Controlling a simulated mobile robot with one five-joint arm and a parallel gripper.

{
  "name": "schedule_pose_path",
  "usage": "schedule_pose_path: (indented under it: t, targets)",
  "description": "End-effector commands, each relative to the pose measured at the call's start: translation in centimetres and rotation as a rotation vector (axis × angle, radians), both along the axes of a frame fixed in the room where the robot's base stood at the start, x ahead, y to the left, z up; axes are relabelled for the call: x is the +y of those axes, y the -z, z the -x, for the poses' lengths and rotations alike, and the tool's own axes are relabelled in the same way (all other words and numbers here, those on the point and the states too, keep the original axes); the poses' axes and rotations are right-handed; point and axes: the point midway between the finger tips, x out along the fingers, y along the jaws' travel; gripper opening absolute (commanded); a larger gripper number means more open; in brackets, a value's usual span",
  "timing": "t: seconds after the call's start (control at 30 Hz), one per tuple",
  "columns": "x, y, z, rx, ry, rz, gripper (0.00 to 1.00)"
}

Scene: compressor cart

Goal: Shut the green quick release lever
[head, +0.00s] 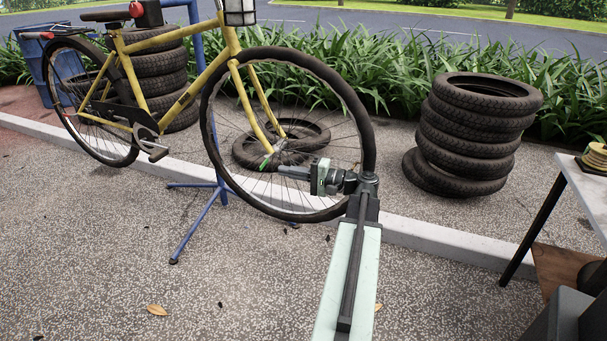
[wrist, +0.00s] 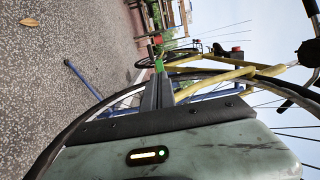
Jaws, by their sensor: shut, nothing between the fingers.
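The green quick release lever (head: 265,163) is at the front wheel's hub on the yellow bicycle (head: 185,98). It shows as a small green tip slanting down and left of the hub. In the wrist view, a green piece (wrist: 158,65) shows just beyond my fingertips. My gripper (head: 281,171) is shut and empty, reaching leftward in front of the wheel's spokes, its fingertips just right of the lever. The shut fingers also show in the wrist view (wrist: 159,78). I cannot tell whether they touch the lever.
The front wheel's tyre (head: 369,130) rings my gripper closely. A blue stand (head: 200,222) holds the bicycle. Stacked tyres (head: 470,135) stand at right and behind the bicycle, with one lying behind the wheel. A table (head: 585,190) is at far right.

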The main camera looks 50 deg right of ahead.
Motion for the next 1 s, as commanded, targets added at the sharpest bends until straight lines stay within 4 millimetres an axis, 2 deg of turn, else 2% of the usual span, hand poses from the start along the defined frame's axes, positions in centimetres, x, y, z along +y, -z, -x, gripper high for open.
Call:
schedule_pose_path:
  t: [0.1,0.33,0.67,0.7,1.0]
  targets:
    - [0.8,0.0,-2.3,0.000,-0.003,0.000,0.00]
    - [1.6,0.0,-4.6,0.000,0.000,0.000,0.00]
    - [1.6,0.0,-4.9,0.000,0.001,0.000,0.00]
    - [1.0,0.0,-4.9,0.000,0.002,0.000,0.00]
    - [1.3,0.0,-4.2,0.000,0.069,0.000,0.00]
